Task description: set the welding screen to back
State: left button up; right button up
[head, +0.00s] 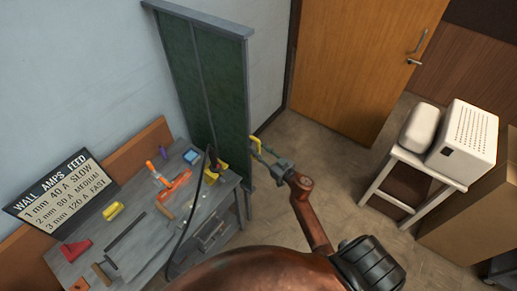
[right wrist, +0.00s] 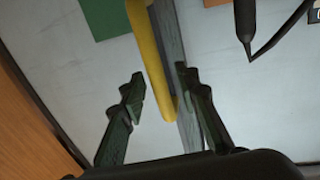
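The welding screen (head: 208,80) stands upright against the left wall beside the workbench, dark green panels in a grey frame. A yellow handle (head: 255,143) sticks out at its right edge. My right gripper (head: 267,158) is at this handle. In the right wrist view the yellow handle (right wrist: 150,60) runs between the two spread dark fingers of my right gripper (right wrist: 159,76). It lies nearer the right finger; I cannot tell whether they touch. The grey frame edge (right wrist: 172,50) passes just behind. My left gripper is not in view.
A grey workbench (head: 140,245) with several tools and a black cable stands at lower left, with a sign (head: 62,190) behind it. A wooden door (head: 355,65) is at the back. A white stand (head: 405,160) carries white boxes at right. The floor between is clear.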

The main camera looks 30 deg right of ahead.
jog(key=shift+w, duration=0.15)
jog(key=shift+c, duration=0.4)
grip_shut()
